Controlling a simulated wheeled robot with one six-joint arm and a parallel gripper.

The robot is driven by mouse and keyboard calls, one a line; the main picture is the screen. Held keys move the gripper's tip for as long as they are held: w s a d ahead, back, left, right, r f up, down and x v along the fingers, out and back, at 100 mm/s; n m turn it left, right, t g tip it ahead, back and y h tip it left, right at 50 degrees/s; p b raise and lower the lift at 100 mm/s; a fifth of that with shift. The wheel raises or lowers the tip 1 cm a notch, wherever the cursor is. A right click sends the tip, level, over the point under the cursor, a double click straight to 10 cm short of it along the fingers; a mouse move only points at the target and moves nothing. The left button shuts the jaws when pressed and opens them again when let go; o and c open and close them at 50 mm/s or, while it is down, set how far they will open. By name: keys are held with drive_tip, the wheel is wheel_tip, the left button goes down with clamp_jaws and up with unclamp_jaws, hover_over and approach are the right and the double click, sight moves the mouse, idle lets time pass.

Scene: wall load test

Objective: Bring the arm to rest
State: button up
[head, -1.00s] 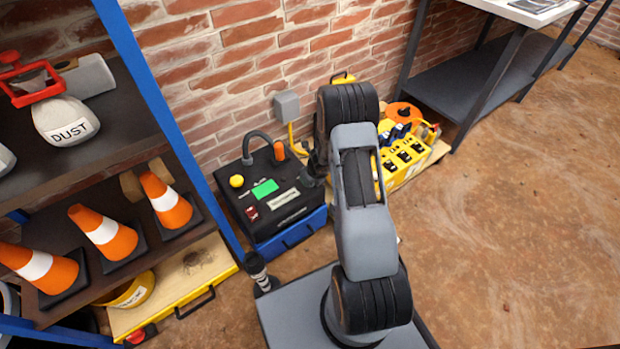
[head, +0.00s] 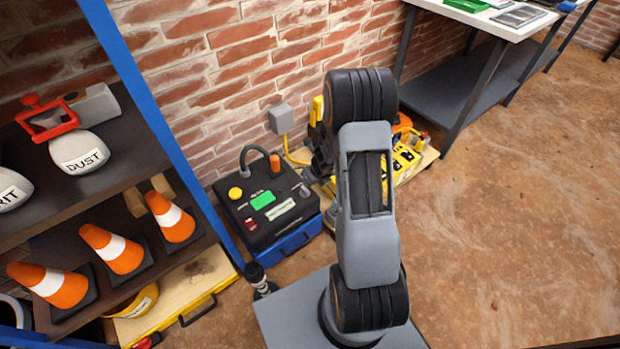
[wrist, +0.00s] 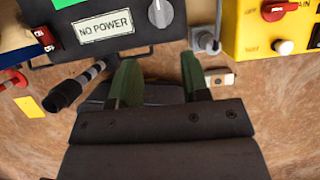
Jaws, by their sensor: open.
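My gripper (wrist: 160,85) shows in the wrist view with its two greenish fingers apart and nothing between them. It points toward the floor gap between a black control box (wrist: 120,28) on the left and a yellow box (wrist: 270,30) on the right. In the head view my arm stands up from my base, and its upper part hides most of the gripper.
A blue-framed shelf (head: 165,140) with a DUST bag (head: 80,153) and several orange cones (head: 120,250) stands at left. A brick wall (head: 240,60) is behind. A workbench (head: 500,25) stands at back right. The brown floor (head: 520,200) at right is clear.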

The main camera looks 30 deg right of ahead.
drive_tip(key=shift+s+r, duration=0.2)
drive_tip(key=shift+r, duration=0.3)
drive_tip(key=s+a+r+n+y+p, duration=0.1)
drive_tip(key=a+r+n+p, duration=0.3)
drive_tip(key=r, duration=0.6)
drive_tip(key=s+a+r+n+p, duration=0.1)
drive_tip(key=a+r+n+p, duration=0.1)
drive_tip(key=r+n+p, duration=0.55)
drive_tip(key=s+a+r+n+y+p, duration=0.15)
drive_tip(key=a+r+n, duration=0.25)
drive_tip(key=r, duration=0.7)
drive_tip(key=s+r+n+h+p, duration=0.1)
drive_tip(key=s+r+n+p, duration=0.3)
drive_tip(key=r+n, duration=0.2)
drive_tip(key=s+a+r+n+h+p, duration=0.1)
drive_tip(key=s+r+n+p, duration=0.4)
drive_tip(key=r, duration=0.5)
drive_tip(key=s+a+r+n+h+p, duration=0.1)
drive_tip(key=s+r+n+p, duration=0.3)
drive_tip(key=r+n, duration=0.3)
drive_tip(key=shift+s+r+n+g+p, duration=0.4)
drive_tip(key=shift+r+p, duration=0.2)
drive_tip(key=shift+p, duration=0.15)
